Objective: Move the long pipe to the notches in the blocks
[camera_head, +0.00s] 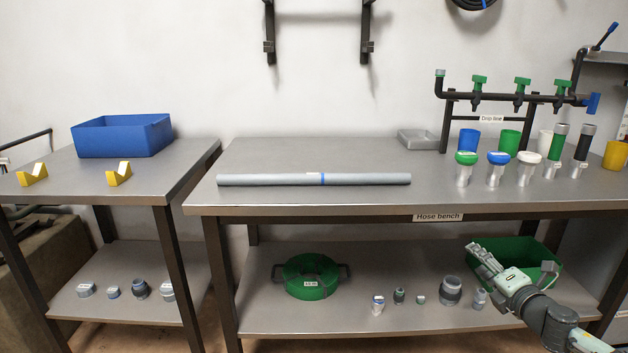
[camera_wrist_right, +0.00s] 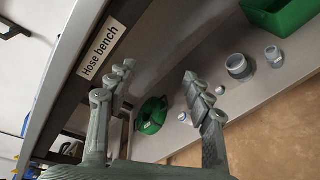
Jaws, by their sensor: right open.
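The long pipe (camera_head: 270,180) is grey with a blue band near its middle. It lies lengthwise on the main bench top, towards the front edge. Two yellow blocks with V-shaped notches stand on the left table: a left block (camera_head: 32,176) and a right block (camera_head: 119,175). Both notches are empty. My right gripper (camera_head: 478,256) is at the lower right, in front of the bench and below its top, away from the pipe. It is open and empty, and its spread fingers show in the wrist view (camera_wrist_right: 160,95). My left gripper is not seen.
A blue bin (camera_head: 122,136) stands behind the blocks. A gap separates the left table from the hose bench (camera_head: 300,206). Cups, capped fittings and a drip line manifold (camera_head: 515,98) crowd the bench's right side. The lower shelf holds a green hose reel (camera_head: 311,277), fittings and a green bin (camera_head: 520,250).

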